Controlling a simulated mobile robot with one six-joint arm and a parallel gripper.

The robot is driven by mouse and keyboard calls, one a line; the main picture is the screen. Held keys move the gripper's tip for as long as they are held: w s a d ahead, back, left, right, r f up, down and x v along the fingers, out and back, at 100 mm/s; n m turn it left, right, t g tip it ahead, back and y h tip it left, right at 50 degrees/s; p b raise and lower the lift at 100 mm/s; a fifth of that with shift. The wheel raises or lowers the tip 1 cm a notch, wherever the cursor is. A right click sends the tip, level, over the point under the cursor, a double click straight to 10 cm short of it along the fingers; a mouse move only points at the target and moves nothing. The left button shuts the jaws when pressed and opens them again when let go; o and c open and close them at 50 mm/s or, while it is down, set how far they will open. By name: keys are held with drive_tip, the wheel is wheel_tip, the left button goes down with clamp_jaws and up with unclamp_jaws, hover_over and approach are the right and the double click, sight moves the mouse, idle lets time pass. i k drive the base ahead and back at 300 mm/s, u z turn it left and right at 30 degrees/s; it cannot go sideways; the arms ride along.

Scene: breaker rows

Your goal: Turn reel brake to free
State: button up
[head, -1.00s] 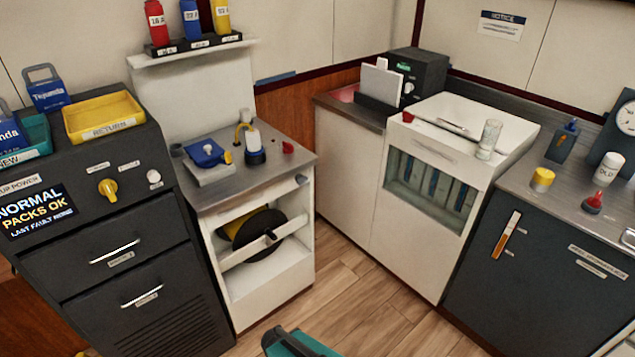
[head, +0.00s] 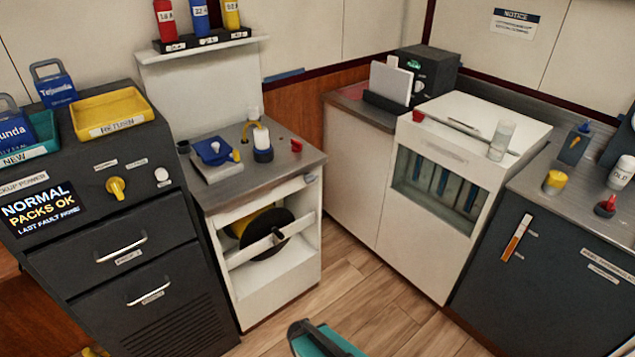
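A dark reel (head: 268,234) with a yellow part behind it sits in the open bay of the white cabinet (head: 285,293), below the grey worktop. A pale bar (head: 255,246) crosses in front of the reel. A small red knob (head: 296,145) stands on the worktop's right side, and a small grey fitting (head: 311,178) sits at the front right edge. I cannot tell which of these is the reel brake, and no brake marking is readable. A teal and dark part of my arm shows at the bottom edge. My gripper's fingers are not visible.
The dark cabinet at left carries a yellow knob (head: 116,188) and a yellow return tray (head: 110,112). A white chest (head: 440,165) stands right. Wooden floor (head: 365,293) is clear between them.

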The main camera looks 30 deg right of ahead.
sight(308, 177)
drive_tip(key=z, duration=0.15)
drive_tip(key=k, duration=0.85)
drive_tip(key=u, duration=0.65)
drive_tip(key=i, duration=1)
drive_tip(key=u, duration=0.05)
